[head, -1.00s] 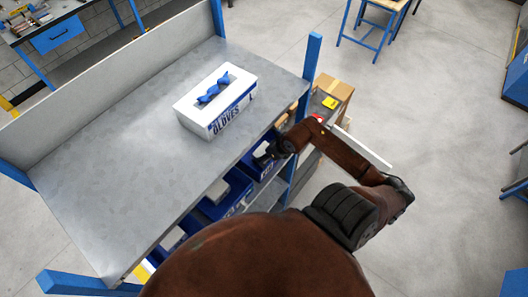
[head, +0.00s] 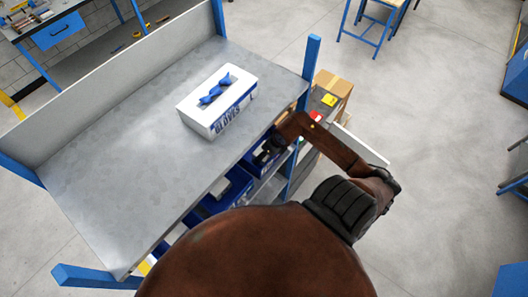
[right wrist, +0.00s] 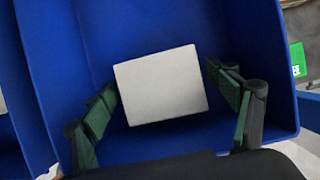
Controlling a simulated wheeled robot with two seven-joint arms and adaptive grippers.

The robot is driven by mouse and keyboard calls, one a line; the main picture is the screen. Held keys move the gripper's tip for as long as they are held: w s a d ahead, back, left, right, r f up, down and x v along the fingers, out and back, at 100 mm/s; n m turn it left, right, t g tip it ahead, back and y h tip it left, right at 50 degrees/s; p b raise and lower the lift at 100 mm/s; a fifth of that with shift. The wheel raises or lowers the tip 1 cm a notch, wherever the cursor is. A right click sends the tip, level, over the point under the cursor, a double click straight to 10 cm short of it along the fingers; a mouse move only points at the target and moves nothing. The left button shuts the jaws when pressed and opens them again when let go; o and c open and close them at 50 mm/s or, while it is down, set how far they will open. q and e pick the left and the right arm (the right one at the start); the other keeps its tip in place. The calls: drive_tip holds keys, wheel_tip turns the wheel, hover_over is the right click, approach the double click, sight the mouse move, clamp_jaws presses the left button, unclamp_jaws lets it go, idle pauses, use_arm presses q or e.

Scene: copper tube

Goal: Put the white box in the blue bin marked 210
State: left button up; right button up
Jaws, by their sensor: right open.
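A plain white box (right wrist: 160,86) lies inside a blue bin (right wrist: 240,35) in the right wrist view. My right gripper (right wrist: 160,77) is open, with its dark green fingers on the left and right of the box. A gap shows between each finger and the box. In the head view my right gripper (head: 268,151) reaches into a blue bin on the shelf under the tabletop, and the white box is hidden there. The bin's number is not readable. My left gripper is not in view.
A glove box (head: 218,100) stands on the grey tabletop (head: 110,150), above the reaching hand. More blue bins (head: 228,190) sit to the left on the shelf. A blue post (head: 311,62) and cardboard boxes (head: 334,88) stand to the right.

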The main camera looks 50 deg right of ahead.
drive_tip(key=shift+d+r, duration=0.1)
drive_tip(key=shift+r, duration=0.25)
drive_tip(key=b+v, duration=0.2)
drive_tip(key=v, duration=0.9)
drive_tip(key=shift+b, duration=0.35)
drive_tip(key=shift+s+r, duration=0.1)
drive_tip(key=shift+r, duration=0.05)
